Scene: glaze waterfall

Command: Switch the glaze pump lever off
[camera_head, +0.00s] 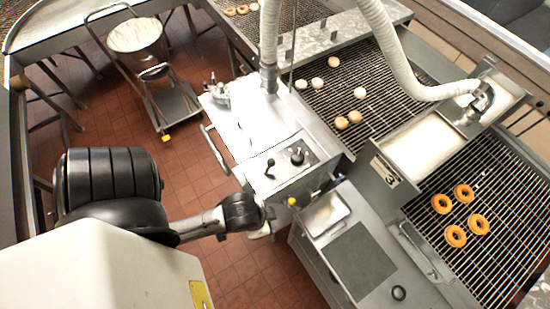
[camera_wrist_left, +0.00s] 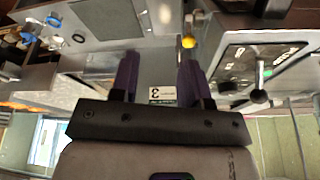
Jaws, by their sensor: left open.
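My left gripper (camera_head: 268,214) reaches in from the left in the head view, in front of the glaze unit. In the left wrist view its two purple fingers (camera_wrist_left: 158,72) are apart with nothing held between them. A control panel (camera_head: 283,170) on the unit carries a black knob (camera_head: 297,155) and a small green-marked lever (camera_head: 270,163). The panel also shows at the right of the wrist view (camera_wrist_left: 285,55), with a black-ended handle (camera_wrist_left: 259,96). A yellow knob (camera_head: 291,201) sits below the panel, close right of the gripper; it also shows in the wrist view (camera_wrist_left: 189,42). Which handle is the pump lever is unclear.
A grey counter with a dark mat (camera_head: 361,262) lies right of the gripper. Wire racks hold orange doughnuts (camera_head: 455,236) and pale ones (camera_head: 341,122). A white hose (camera_head: 395,60) arches above. A pot on a cart (camera_head: 137,38) stands at the back left. Tiled floor is free between.

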